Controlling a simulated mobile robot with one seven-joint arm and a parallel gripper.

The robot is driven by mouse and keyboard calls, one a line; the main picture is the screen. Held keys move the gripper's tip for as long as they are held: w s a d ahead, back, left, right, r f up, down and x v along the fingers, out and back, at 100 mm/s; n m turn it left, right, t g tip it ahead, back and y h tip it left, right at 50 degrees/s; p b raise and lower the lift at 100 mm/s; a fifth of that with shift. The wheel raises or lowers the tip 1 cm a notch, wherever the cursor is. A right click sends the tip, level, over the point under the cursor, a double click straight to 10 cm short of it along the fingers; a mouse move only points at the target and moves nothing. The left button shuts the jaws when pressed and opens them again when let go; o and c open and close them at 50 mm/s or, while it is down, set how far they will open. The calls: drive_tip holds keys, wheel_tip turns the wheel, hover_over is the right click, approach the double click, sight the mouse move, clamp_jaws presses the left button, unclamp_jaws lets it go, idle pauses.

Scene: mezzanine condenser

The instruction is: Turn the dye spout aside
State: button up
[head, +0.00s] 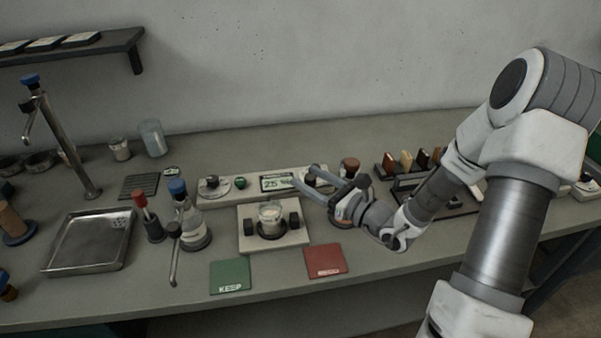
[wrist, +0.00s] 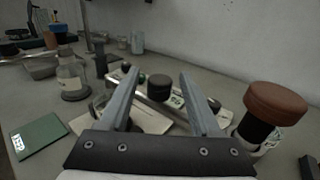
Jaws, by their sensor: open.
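No part is labelled as the dye spout. One candidate is a thin metal spout arm (head: 174,262) with a black pivot, beside a blue-capped bottle (head: 190,222) and pointing toward the bench front. The other is a tall, leaning metal column with a blue top and a bent outlet (head: 60,142) at the far left. My gripper (head: 303,174) is open and empty, above the bench near the display panel, well right of both. In the wrist view my gripper (wrist: 158,76) has its fingers spread, with a black knob (wrist: 160,88) beyond them. The bottle (wrist: 72,78) also shows there.
A beaker (head: 270,215) sits on a pale stand just left of my gripper. The display panel (head: 245,188) lies behind it. A brown-topped post (wrist: 276,102) stands to the right. Green KEEP (head: 230,276) and red (head: 326,261) mats lie in front; a metal tray (head: 88,258) is left.

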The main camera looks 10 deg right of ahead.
sight(306, 177)
drive_tip(key=shift+x, duration=1.65)
clamp_jaws()
